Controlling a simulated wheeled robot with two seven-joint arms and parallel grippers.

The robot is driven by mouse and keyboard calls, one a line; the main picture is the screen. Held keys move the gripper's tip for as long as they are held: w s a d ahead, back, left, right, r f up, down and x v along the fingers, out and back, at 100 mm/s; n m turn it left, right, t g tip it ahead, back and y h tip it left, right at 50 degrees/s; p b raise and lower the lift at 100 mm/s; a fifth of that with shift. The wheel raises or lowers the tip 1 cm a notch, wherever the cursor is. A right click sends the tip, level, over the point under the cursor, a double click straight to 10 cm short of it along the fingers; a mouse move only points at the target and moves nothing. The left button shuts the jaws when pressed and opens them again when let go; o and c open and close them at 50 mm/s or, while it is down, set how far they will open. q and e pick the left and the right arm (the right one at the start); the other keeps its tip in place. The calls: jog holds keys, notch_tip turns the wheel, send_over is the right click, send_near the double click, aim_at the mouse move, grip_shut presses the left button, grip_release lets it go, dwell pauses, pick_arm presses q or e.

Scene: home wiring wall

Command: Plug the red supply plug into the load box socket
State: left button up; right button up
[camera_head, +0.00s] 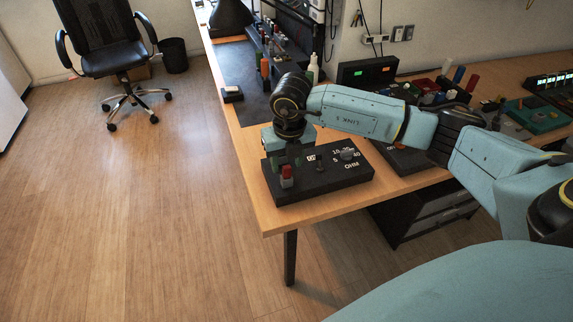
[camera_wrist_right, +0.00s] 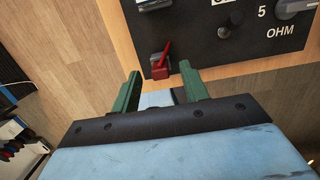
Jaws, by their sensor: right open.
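The load box (camera_head: 330,182) is a black box with a dial and OHM markings at the table's near corner; its panel also shows in the wrist view (camera_wrist_right: 245,42). The red plug (camera_head: 287,172) stands at the box's left end. In the wrist view the red plug (camera_wrist_right: 160,69) is on the panel near its edge, with a thin red piece rising from it. I cannot tell how deep it sits in a socket. My right gripper (camera_wrist_right: 160,88) is open and empty, its green fingers apart from the plug and pointing toward it. My left gripper is not in view.
The wooden table (camera_head: 243,147) holds a dark mat (camera_head: 238,72) behind the box. Bottles, a dark display (camera_head: 367,72) and coloured parts crowd the back and right. The floor left of the table is clear up to an office chair (camera_head: 105,45).

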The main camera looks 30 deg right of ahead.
aim_at(287, 169)
jog(key=r, duration=0.5)
jog(key=shift+s+a, duration=0.1)
jog(key=shift+s, duration=0.2)
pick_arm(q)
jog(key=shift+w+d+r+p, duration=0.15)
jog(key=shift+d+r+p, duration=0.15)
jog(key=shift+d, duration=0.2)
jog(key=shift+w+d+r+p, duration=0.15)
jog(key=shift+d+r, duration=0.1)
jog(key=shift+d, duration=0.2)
pick_arm(e)
notch_tip(287, 169, up, 6)
jog(key=shift+s, duration=0.45)
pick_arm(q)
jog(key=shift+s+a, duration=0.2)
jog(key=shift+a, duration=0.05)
pick_arm(e)
jog(key=shift+a, duration=0.1)
